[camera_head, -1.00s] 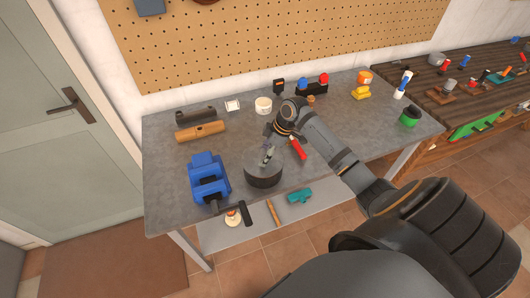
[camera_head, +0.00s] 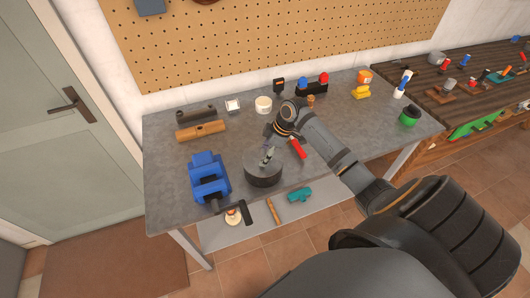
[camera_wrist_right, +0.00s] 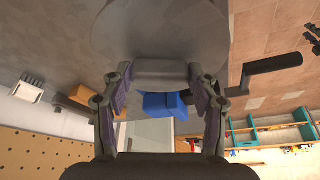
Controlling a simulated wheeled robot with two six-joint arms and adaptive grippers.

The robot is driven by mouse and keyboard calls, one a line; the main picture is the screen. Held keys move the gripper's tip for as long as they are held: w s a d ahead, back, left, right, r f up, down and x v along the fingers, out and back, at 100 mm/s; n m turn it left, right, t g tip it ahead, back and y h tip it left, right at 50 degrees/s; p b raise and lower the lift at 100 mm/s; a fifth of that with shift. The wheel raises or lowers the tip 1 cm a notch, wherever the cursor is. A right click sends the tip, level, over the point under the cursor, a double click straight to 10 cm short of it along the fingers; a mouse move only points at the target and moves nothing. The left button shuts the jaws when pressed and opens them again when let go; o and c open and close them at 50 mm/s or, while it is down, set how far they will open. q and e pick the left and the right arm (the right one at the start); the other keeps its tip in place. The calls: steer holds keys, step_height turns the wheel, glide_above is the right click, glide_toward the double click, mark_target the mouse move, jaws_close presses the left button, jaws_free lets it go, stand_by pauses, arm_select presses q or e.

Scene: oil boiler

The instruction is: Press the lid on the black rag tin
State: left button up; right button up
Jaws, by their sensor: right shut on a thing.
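The black rag tin (camera_head: 263,178) stands upright near the front edge of the grey workbench. Its round grey lid (camera_head: 254,159) lies over the top of the tin; I cannot tell whether it is pressed fully down. My right gripper (camera_head: 267,156) is over the lid. In the right wrist view, the lid (camera_wrist_right: 160,30) fills the top middle, and my right gripper (camera_wrist_right: 160,80) is shut on the lid's grip piece between its two fingers. The tin's body is hidden there by the lid. My left gripper is not in view.
A blue vise (camera_head: 208,180) with a dark handle stands close left of the tin. A red-handled tool (camera_head: 298,149) lies close to its right. A white pot (camera_head: 263,104) and a brown cylinder (camera_head: 200,130) are farther back. The bench right of the forearm has free room.

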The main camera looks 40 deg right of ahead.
steer(key=shift+p, duration=0.3)
stand_by(0.5)
steer(key=o, duration=1.1)
steer(key=shift+o, duration=0.3)
steer(key=shift+o, duration=1.1)
steer(key=shift+r, duration=0.1)
